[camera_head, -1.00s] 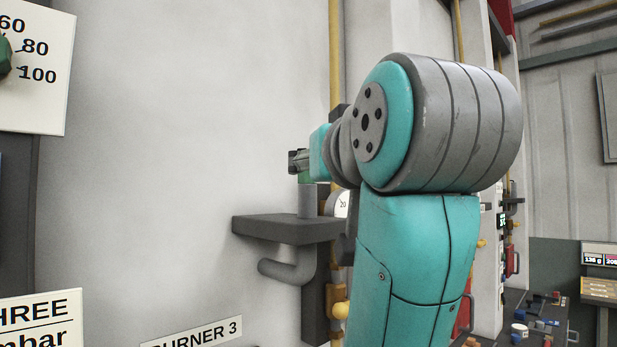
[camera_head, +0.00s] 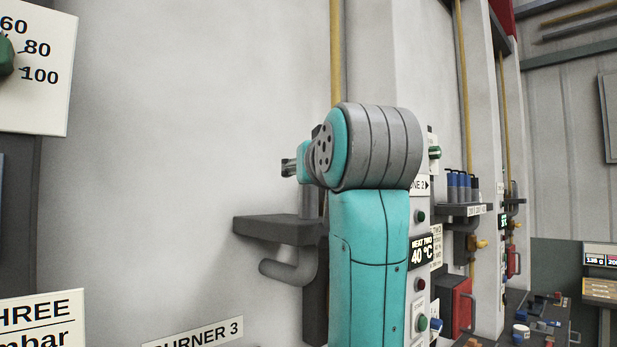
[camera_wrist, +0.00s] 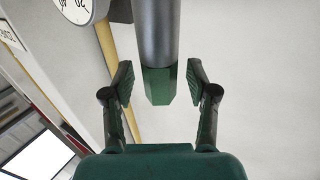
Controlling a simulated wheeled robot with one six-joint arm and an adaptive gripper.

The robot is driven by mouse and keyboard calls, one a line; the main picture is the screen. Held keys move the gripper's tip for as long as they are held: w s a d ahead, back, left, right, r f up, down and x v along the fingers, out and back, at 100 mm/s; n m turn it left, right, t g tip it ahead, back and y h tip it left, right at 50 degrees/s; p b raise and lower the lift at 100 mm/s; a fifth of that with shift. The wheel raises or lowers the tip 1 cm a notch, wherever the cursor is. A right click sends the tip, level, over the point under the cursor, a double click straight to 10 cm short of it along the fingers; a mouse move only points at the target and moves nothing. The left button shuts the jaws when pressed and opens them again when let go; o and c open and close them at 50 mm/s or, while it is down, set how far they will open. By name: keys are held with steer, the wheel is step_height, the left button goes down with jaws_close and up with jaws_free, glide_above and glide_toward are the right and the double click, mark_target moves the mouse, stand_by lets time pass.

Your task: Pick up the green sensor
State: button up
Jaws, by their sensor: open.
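The green sensor (camera_wrist: 160,86) shows in the wrist view as a green faceted end on a thick grey cylinder (camera_wrist: 156,35). My gripper (camera_wrist: 159,77) is open, with one finger on each side of the green end and a visible gap on both sides. In the head view my gripper (camera_head: 290,167) is small and side-on above the dark shelf (camera_head: 280,229). The grey cylinder (camera_head: 308,202) rises from this shelf just below the gripper. The sensor's green part cannot be made out there, and my arm hides the area to the right.
A bent grey pipe (camera_head: 288,270) hangs under the shelf. A round gauge (camera_wrist: 76,8) and a yellow pipe (camera_wrist: 112,62) are close by in the wrist view. A control panel (camera_head: 421,250) stands right of my arm.

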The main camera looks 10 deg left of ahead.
jaws_close()
steer(key=shift+r, duration=0.15)
